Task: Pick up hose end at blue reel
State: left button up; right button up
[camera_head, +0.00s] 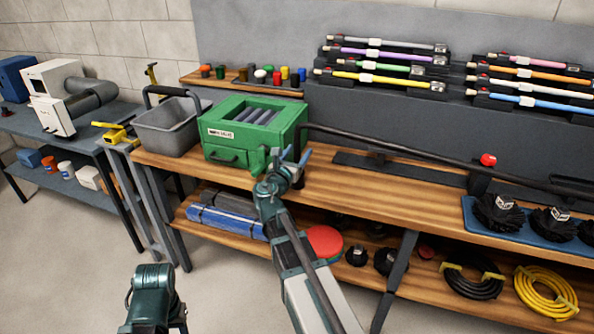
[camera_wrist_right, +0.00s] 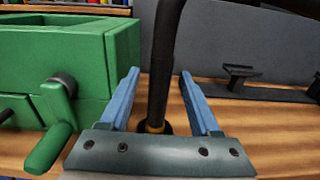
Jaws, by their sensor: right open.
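A black hose (camera_head: 400,150) runs from beside the green box (camera_head: 252,130) to the right above the bench. In the right wrist view the hose (camera_wrist_right: 164,65) stands nearly upright between my blue fingers, with a brass-coloured ring near its lower end (camera_wrist_right: 155,127). My right gripper (camera_head: 290,158) is open around it, at the right front corner of the green box; the fingers (camera_wrist_right: 160,74) show gaps on both sides of the hose. I cannot make out a blue reel. Part of my left arm shows at the bottom of the head view; its fingers do not show.
The green box's crank handle (camera_wrist_right: 58,115) is close to my left finger in the wrist view. A grey bin (camera_head: 170,127) stands left of the box. Black brushes sit on a blue mat (camera_head: 476,218) at right. Coloured rods hang on the back panel.

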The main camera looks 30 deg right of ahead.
jog(key=x, duration=0.2)
jog(key=shift+w+d, duration=0.25)
jog(key=shift+d, duration=0.05)
grip_shut()
dwell(1.2)
